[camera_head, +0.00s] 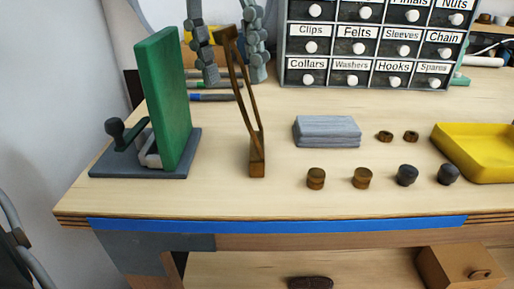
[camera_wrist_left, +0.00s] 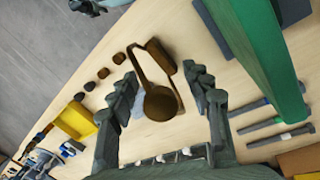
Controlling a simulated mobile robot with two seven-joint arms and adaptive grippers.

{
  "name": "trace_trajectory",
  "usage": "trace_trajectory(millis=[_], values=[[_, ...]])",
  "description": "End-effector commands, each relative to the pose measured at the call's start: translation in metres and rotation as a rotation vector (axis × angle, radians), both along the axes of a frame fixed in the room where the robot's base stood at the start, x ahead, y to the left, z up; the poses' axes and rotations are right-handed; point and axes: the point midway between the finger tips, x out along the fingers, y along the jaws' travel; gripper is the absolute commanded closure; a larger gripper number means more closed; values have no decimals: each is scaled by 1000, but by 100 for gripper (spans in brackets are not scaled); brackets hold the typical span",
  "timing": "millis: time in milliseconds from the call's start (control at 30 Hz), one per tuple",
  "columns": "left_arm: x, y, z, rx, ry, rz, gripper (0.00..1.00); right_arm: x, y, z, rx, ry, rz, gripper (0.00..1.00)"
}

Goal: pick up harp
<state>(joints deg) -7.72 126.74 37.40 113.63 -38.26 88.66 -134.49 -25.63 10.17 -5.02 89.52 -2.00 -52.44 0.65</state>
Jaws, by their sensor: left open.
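The harp (camera_head: 238,75) is a thin bronze-brown bent frame. It stands upright and slightly tilted on a small brown block at the left-middle of the bench. In the left wrist view the harp (camera_wrist_left: 142,68) shows in front of the fingers, with a round brown disc at its near end. My left gripper (camera_head: 234,72) is open, with one grey jointed finger on each side of the harp's upper part. In the left wrist view the gripper (camera_wrist_left: 163,78) has a gap on both sides of the harp, and no grip shows. My right gripper is not in view.
A green upright panel (camera_head: 170,100) on a grey base stands close left of the harp. A grey block (camera_head: 327,131), several small knobs and a yellow tray (camera_head: 478,150) lie to the right. A labelled drawer cabinet (camera_head: 375,45) stands behind. Blue tape (camera_head: 280,225) marks the front edge.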

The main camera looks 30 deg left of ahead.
Motion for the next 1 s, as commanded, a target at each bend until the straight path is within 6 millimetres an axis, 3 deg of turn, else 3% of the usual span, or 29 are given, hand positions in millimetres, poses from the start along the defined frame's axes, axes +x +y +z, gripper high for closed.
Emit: trace_trajectory(millis=[300, 700, 1000], values=[[0, -1, -6, -1, -1, 0, 51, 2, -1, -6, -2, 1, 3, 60], [0, -1, -6, -1, -2, 0, 100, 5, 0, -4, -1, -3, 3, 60], [0, -1, -6, -1, -2, 0, 100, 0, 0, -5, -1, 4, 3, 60]])
